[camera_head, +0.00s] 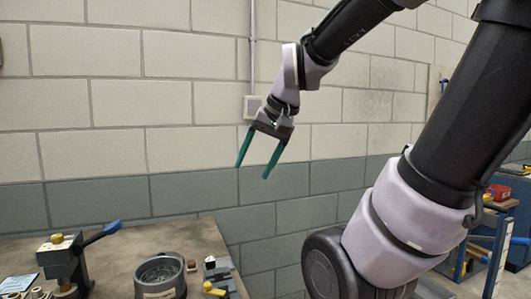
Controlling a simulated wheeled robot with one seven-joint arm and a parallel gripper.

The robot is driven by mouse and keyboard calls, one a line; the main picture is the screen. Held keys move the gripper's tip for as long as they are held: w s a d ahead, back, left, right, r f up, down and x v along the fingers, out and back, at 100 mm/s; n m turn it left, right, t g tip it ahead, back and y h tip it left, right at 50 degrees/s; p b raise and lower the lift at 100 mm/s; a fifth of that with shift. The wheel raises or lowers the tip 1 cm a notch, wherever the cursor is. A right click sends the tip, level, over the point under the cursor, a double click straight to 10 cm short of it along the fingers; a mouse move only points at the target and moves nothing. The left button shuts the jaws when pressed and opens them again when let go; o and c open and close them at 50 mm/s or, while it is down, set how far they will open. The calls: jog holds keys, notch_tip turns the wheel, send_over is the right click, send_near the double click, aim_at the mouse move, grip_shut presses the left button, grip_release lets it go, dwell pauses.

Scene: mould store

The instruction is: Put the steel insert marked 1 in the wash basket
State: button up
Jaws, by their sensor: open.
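My gripper (252,172) is open and empty, its two green fingers pointing down in front of the block wall, higher in the picture than the table. A round grey container (160,278) with a pale label on its front stands on the table below and left of my gripper. Its inside looks dark and ribbed; I cannot tell if it is the wash basket. I cannot make out a steel insert marked 1. Small items at the table's lower left are cut off by the picture edge, and no number is readable on any of them.
The brown table (120,243) fills the lower left. A dark clamp-like device with a blue handle (103,232) stands on it. A small brown block (192,265) and a grey fixture with a yellow knob (214,289) lie right of the container. A blue shelf trolley (497,250) stands far right.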

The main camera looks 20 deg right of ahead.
jog(key=shift+s+d+r+n+t+h, duration=0.2)
jog(key=shift+s+d+r+t, duration=0.25)
jog(key=shift+r+t, duration=0.15)
jog(key=shift+s+d+r+n+t+h, duration=0.1)
jog(key=shift+s+d+r+t+h, duration=0.1)
jog(key=shift+s+d+r+t, duration=0.35)
jog(key=shift+w+a+r, duration=0.1)
jog(key=shift+a, duration=0.1)
dwell(0.5)
